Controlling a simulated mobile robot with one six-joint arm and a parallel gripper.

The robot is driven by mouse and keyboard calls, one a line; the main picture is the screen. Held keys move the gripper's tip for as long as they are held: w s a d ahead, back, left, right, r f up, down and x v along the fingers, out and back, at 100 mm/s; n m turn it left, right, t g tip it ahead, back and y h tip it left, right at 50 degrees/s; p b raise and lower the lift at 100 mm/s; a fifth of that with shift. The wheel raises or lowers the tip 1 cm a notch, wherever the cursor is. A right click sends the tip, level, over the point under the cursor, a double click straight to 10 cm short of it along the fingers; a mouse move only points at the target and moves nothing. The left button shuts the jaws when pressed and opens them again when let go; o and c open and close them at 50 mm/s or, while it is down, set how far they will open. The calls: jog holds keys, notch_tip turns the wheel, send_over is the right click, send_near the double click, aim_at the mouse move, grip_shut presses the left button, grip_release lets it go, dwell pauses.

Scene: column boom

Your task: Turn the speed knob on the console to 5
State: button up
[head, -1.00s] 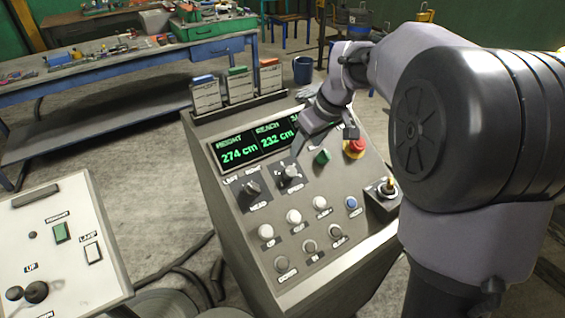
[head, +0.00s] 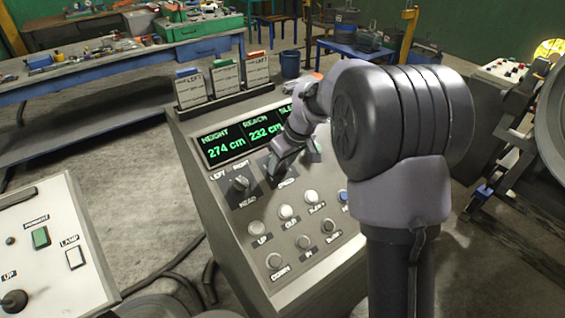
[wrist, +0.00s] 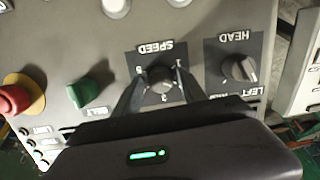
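The console (head: 215,180) slopes below my arm, with a lit display reading height 274 cm and reach 232 cm. In the wrist view, upside down, the dark speed knob (wrist: 160,79) sits on a black plate marked SPEED, with dial numbers around it. My gripper (wrist: 160,76) has one finger on each side of the knob, with narrow gaps seeming to show; firm contact cannot be made out. In the head view my gripper (head: 275,174) is down at the speed plate and hides the knob. The knob's pointer setting is not clear.
The head knob (head: 240,184) is close beside the speed plate. In the wrist view a green knob (wrist: 90,91) and a red emergency button (wrist: 14,99) lie to the left. White buttons (head: 286,212) sit below in the head view. A second panel (head: 55,265) stands at left.

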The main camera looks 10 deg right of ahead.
grip_shut()
